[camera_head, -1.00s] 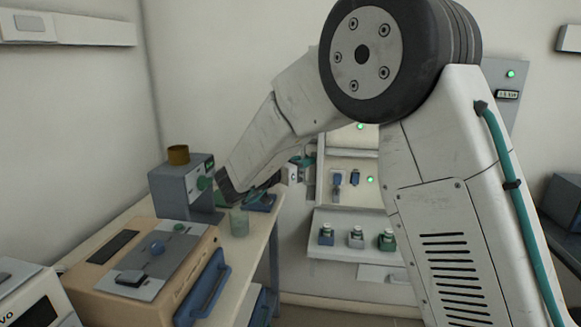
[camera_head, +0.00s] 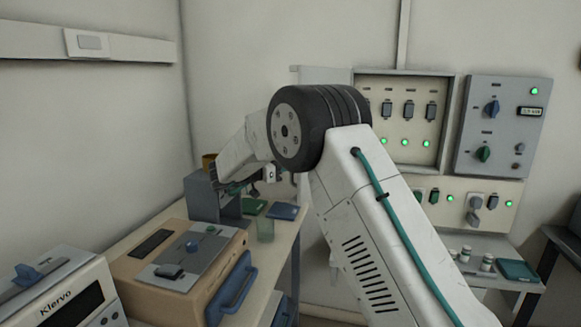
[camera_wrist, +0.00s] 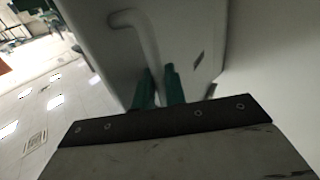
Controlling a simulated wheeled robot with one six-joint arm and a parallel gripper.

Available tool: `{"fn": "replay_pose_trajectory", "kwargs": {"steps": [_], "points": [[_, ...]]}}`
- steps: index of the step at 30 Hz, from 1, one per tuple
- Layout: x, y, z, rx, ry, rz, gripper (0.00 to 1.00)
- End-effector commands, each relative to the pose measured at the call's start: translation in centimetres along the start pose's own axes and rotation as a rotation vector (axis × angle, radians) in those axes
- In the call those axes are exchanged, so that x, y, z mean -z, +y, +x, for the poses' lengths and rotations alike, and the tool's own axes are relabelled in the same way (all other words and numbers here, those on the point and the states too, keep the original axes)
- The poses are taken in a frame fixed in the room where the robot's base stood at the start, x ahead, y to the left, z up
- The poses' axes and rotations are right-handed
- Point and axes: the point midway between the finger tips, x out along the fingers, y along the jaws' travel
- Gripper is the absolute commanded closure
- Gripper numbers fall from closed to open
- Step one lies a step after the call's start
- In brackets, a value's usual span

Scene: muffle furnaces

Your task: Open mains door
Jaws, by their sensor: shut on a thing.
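In the wrist view, the two green fingers of my gripper (camera_wrist: 159,72) are shut on a pale bent bar handle (camera_wrist: 126,19). The handle stands on a light grey panel (camera_wrist: 93,52), which looks like the mains door. In the head view, a cabinet with rows of switches and green lamps (camera_head: 409,112) shows its inside. A pale panel at its left edge (camera_head: 322,76) looks like the door swung outward, partly behind my arm. My gripper's fingertips and the handle cannot be made out in the head view.
A control panel with knobs (camera_head: 508,127) is right of the cabinet. A shelf (camera_head: 515,284) with small jars is below. Tiled floor (camera_wrist: 40,105) lies left in the wrist view.

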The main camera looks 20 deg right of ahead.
Motion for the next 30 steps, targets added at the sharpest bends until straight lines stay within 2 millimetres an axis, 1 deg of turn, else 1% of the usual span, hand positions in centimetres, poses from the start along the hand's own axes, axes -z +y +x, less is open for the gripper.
{"fn": "replay_pose_trajectory", "kwargs": {"steps": [5, 6, 16, 20, 27, 30], "points": [[0.3, 0.0, 0.1, 0.0, 0.002, 0.004, 1.0], [0.3, 0.0, 0.1, 0.001, 0.003, 0.004, 0.83], [0.1, -0.1, -0.6, 0.006, 0.001, 0.002, 0.83], [0.1, -0.1, -2.2, 0.008, 0.002, 0.002, 0.83], [0.1, 0.0, -6.3, 0.006, 0.002, 0.003, 0.83], [0.1, 0.0, -7.3, 0.005, 0.002, 0.003, 0.83]]}}
